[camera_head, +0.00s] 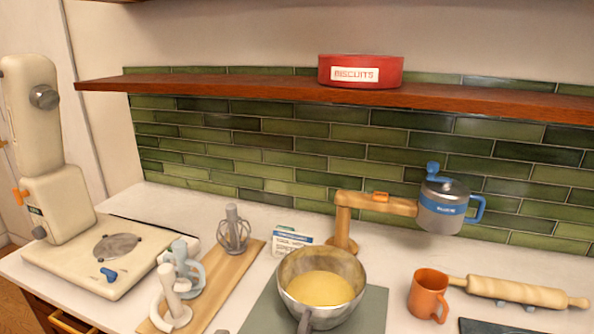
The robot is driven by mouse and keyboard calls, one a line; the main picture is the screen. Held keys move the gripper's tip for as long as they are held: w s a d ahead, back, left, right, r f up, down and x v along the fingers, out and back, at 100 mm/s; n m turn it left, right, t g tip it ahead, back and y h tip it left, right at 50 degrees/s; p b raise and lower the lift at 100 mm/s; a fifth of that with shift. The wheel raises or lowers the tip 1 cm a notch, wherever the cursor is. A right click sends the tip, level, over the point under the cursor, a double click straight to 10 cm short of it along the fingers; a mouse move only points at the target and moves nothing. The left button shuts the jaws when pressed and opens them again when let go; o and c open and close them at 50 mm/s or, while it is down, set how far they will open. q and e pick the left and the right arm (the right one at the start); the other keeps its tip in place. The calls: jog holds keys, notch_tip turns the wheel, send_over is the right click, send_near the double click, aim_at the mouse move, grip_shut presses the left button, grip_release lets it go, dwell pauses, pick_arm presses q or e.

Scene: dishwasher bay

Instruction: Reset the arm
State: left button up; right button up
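A wooden arm (392,204) reaches right from a short upright post (342,228) behind the mixing bowl. An orange tab (380,197) sits on top of the arm. At its right end is a grey metal canister (441,218) with a blue band, a blue handle and a blue crank on top. The canister is above the counter, to the right of the steel bowl (295,298), which holds a yellow mixture (320,288). A cream stand mixer (55,195) stands at the left with its head tilted up. Neither of my grippers is in view.
Mixer attachments (234,230) stand on a wooden board (222,279). The bowl sits on a grey-green mat (371,310). An orange mug (426,296) and a rolling pin (520,292) are at the right. A red biscuit tin (361,71) is on the shelf (230,86).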

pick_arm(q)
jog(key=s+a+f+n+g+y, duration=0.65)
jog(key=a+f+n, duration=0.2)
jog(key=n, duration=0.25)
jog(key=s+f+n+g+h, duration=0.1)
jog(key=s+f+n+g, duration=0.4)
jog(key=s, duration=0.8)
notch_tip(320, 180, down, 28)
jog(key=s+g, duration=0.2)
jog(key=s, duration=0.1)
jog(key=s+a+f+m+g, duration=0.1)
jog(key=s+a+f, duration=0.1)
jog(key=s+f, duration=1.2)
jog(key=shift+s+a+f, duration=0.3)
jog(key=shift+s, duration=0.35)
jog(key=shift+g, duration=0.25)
